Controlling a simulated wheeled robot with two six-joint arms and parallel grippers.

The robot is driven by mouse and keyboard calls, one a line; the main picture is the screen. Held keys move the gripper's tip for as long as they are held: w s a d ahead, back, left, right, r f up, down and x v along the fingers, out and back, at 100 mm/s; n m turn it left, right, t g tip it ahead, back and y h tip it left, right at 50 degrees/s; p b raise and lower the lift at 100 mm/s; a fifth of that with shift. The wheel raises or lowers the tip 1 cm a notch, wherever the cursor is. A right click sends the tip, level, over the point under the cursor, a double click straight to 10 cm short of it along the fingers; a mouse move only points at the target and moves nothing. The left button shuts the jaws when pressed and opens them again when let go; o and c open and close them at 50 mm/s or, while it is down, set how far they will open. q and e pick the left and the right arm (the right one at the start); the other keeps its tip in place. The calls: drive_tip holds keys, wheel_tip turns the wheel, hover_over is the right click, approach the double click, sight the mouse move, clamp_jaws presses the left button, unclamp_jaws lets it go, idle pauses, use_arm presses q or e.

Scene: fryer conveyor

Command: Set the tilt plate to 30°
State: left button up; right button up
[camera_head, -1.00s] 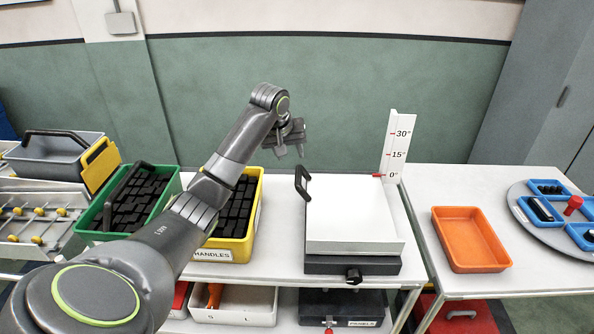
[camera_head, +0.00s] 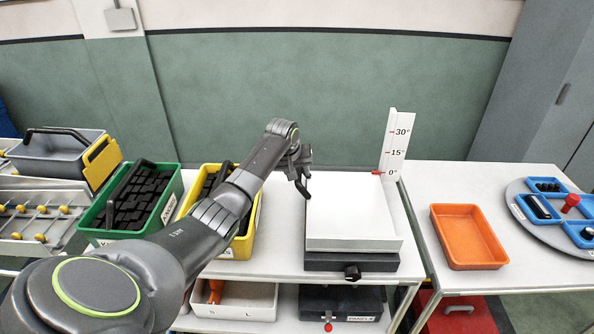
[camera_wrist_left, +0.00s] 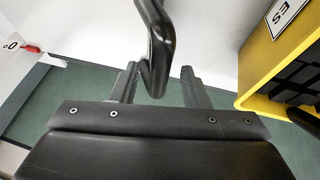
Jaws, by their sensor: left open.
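The tilt plate (camera_head: 350,210) is a white slab lying flat on a dark base (camera_head: 330,262). A black handle (camera_head: 303,187) stands at its left edge. A white scale post (camera_head: 396,145) behind its right corner is marked 0°, 15° and 30°, with a red pointer (camera_head: 377,173) at 0°. My left gripper (camera_head: 301,162) is at the top of the handle. In the left wrist view its fingers (camera_wrist_left: 160,88) are open, with the black handle bar (camera_wrist_left: 160,40) reaching between them. I cannot tell whether they touch it. My right gripper is not in view.
A yellow bin (camera_head: 243,240) and a green bin (camera_head: 88,235) of black parts stand to the left. An orange tray (camera_head: 466,258) and a round turntable (camera_head: 518,200) with blue trays are on the right table. Bare table lies left of the plate.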

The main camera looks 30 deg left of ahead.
use_arm(q)
clamp_jaws()
